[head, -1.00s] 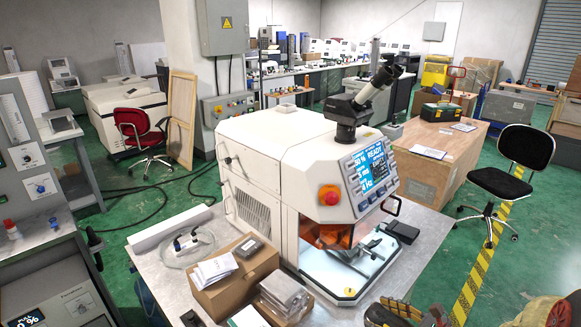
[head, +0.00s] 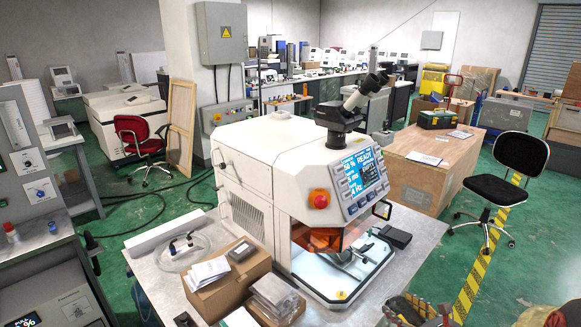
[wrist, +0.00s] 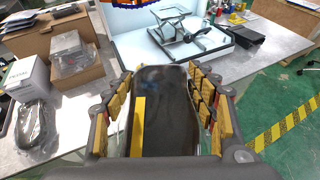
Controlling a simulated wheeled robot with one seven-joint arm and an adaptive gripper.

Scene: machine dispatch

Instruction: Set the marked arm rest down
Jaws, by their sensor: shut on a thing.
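In the wrist view, my gripper (wrist: 160,105) is shut on a dark grey, rounded pad with a yellow stripe on its left side, which looks like the marked arm rest (wrist: 168,115). Yellow finger pads stand on both sides of it. In the head view, my gripper (head: 412,308) shows only partly at the bottom edge, and the held pad cannot be made out there. A second black pad (head: 393,236) lies on the metal bench beside the machine's lit opening; it also shows in the wrist view (wrist: 262,34).
The white machine (head: 270,170) with its microscope fills the middle of the bench (head: 165,285). Bare bench shows in front of the machine and around the second pad.

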